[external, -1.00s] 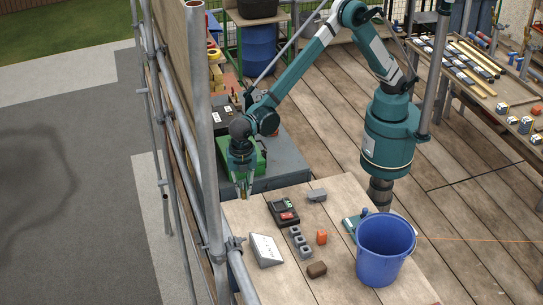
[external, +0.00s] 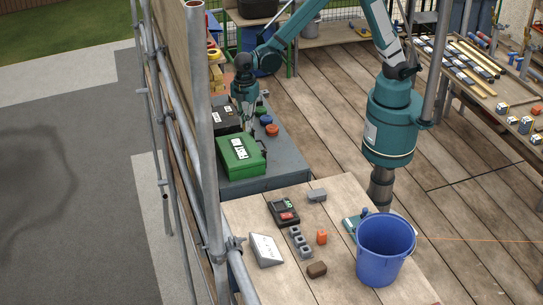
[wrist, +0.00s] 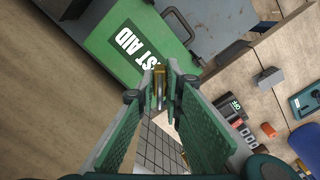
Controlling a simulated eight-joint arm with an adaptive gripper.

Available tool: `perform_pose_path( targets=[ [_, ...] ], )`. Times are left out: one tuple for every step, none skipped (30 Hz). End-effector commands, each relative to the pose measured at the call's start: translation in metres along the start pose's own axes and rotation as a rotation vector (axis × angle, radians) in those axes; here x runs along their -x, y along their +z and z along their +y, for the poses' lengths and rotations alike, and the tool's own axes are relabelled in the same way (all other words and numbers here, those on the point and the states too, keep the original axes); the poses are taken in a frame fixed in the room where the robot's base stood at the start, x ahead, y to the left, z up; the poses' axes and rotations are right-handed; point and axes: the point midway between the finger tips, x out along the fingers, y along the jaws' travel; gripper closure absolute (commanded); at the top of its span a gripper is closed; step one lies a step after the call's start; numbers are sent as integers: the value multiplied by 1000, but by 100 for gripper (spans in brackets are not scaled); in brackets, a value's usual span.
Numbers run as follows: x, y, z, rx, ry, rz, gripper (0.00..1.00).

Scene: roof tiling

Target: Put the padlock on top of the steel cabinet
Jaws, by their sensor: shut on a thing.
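My gripper (wrist: 160,88) is shut on the brass-coloured padlock (wrist: 158,79), which shows between the fingertips in the wrist view. In the external view my gripper (external: 248,128) points down above the steel cabinet, just behind the green first aid box. The padlock is too small to make out there. The steel cabinet (external: 285,165) is blue-grey with a flat top; part of that top (wrist: 222,22) also shows in the wrist view. I cannot tell the exact height of the padlock above it.
The green first aid box (external: 240,154) lies on the cabinet's front left. A black case (external: 224,117) and orange (external: 272,130) and blue (external: 266,119) round items are also on top. The right part of the top is bare. A wooden table (external: 345,250) with several items stands in front.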

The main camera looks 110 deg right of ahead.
Motion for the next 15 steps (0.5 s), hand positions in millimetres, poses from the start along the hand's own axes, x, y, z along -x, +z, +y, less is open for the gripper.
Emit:
perform_pose_path(
  targets=[
    [-6,11,11,-21,0,0,100],
    [-7,17,17,-33,0,0,100],
    [-9,25,24,-47,0,0,100],
    [-11,31,29,-59,0,0,100],
    [-12,37,34,-70,0,0,100],
    [-14,46,41,-84,0,0,100],
    [-15,52,46,-96,0,0,100],
    [-16,58,51,-107,0,0,100],
    [-18,67,58,-122,0,0,100],
    [-20,74,63,-134,0,0,100],
    [-21,80,68,-144,0,0,100],
    [-23,89,74,-160,0,0,100],
    [-24,96,78,-171,0,0,100],
    [-26,102,83,-182,0,0,100],
    [-28,112,89,-198,0,0,100]
  ],
)
